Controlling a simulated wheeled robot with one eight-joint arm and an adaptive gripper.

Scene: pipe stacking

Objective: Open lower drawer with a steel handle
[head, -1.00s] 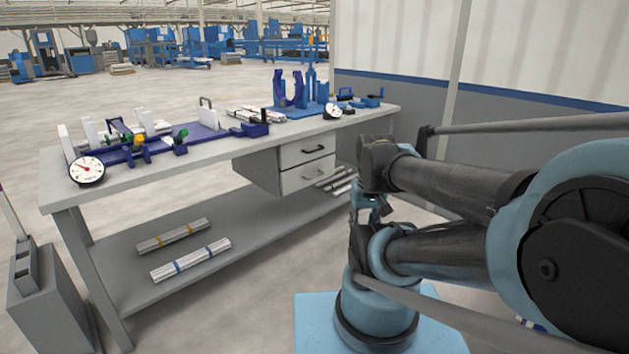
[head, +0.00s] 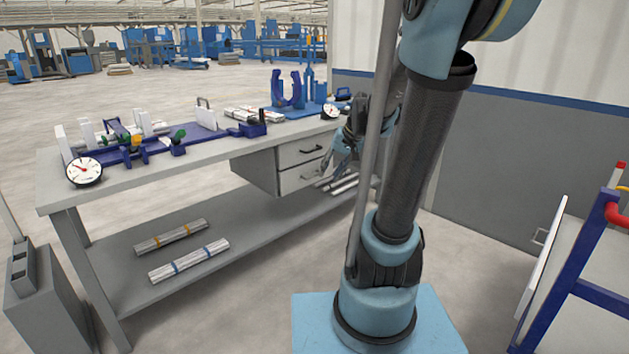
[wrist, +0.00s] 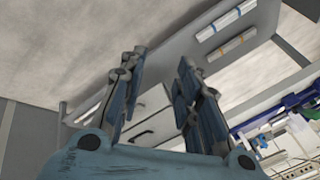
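The lower drawer (head: 290,182) is the bottom one of two grey drawers under the workbench; it looks shut. Its steel handle (head: 311,177) is at the right of its front. The upper drawer (head: 293,155) above it has a dark handle (head: 312,149). My gripper (head: 333,171) is just right of the drawer fronts in the head view, pointing down toward them. In the wrist view my gripper (wrist: 160,66) is open, with nothing between its fingers. A drawer front and a dark handle (wrist: 143,134) show beyond the fingers, partly hidden.
The workbench (head: 120,187) carries gauges and blue fixtures. Its lower shelf (head: 125,265) holds bundled pipes (head: 188,259), and loose pipes (head: 345,185) lie right of the drawers. A blue-framed rack (head: 570,290) stands at the right. The floor before the bench is clear.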

